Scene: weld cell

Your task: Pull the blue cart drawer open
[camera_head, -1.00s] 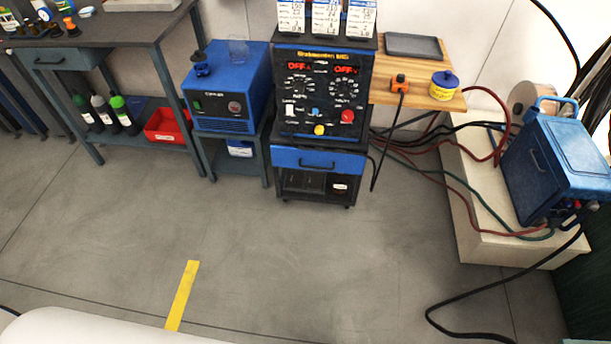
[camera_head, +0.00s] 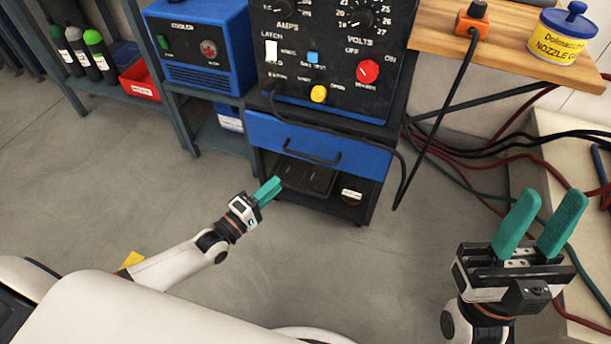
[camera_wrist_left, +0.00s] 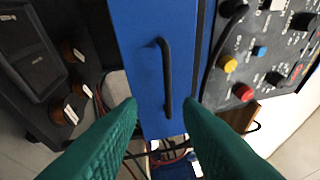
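The blue cart drawer (camera_head: 362,157) is under the welder panel and looks closed, its front flush with the cart. Its black bar handle (camera_head: 312,156) runs across the front. In the left wrist view the drawer (camera_wrist_left: 143,60) appears turned, with the handle (camera_wrist_left: 167,80) upright in the picture. My left gripper (camera_head: 269,189) is in front of the cart, below and left of the handle. In its wrist view its green fingers (camera_wrist_left: 162,110) are apart, with the handle's end between them in the picture and nothing gripped. My right gripper (camera_head: 543,215) is open and empty at the right.
A shelf under the drawer holds a black tray (camera_head: 305,178) and a small labelled spool (camera_head: 351,196). A black cable (camera_head: 398,170) hangs at the cart's right side. The blue cooler (camera_head: 200,50) stands to the left.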

